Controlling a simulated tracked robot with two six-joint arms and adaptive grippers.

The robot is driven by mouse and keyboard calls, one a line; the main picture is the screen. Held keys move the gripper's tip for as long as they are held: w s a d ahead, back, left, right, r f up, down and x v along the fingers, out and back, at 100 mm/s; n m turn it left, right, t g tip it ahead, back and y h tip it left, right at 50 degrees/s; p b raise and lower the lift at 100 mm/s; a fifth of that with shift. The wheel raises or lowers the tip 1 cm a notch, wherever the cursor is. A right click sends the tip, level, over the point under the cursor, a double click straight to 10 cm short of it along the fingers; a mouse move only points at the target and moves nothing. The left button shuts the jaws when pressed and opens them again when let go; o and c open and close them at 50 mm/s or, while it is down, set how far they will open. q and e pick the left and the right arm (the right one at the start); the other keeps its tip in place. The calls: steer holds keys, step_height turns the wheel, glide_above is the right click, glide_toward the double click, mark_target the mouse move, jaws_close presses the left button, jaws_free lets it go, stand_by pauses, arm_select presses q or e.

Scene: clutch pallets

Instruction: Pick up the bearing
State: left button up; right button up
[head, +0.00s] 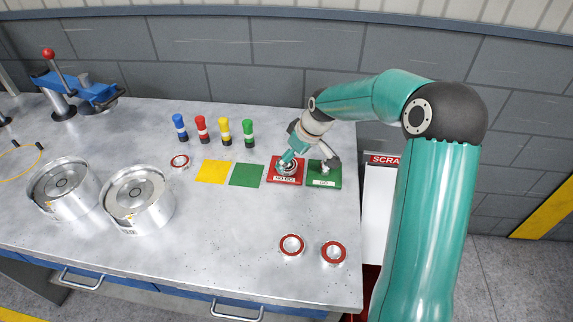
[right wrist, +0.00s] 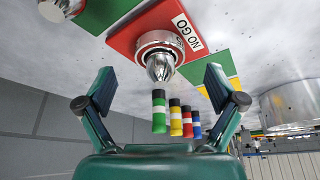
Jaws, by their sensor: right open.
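A bearing (right wrist: 158,40), a silver ring, sits around the metal plug (right wrist: 160,68) on the red NO GO plate (right wrist: 120,42). The red plate (head: 285,180) also shows in the head view, with the bearing partly hidden by my gripper. My right gripper (head: 291,158) is just above this plate. In the right wrist view its two fingers (right wrist: 160,80) are spread wide on either side of the plug, empty and apart from the bearing. My left gripper is not in view.
The green GO plate (head: 324,180) with a metal plug is beside the red one. Yellow (head: 213,172) and green (head: 246,175) mats lie left. Several coloured posts (head: 224,131) stand behind. Two metal housings (head: 138,199) are at left. The table's front middle is clear.

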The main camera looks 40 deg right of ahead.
steer(key=shift+p+x, duration=0.4)
steer(key=shift+x, duration=1.4)
steer(key=shift+w+r, duration=0.1)
steer(key=shift+w, duration=0.15)
steer(key=c, duration=1.5)
steer(key=shift+r, duration=0.15)
step_height(320, 180, up, 20)
steer(key=shift+f+b, duration=0.15)
steer(key=shift+b, duration=0.5)
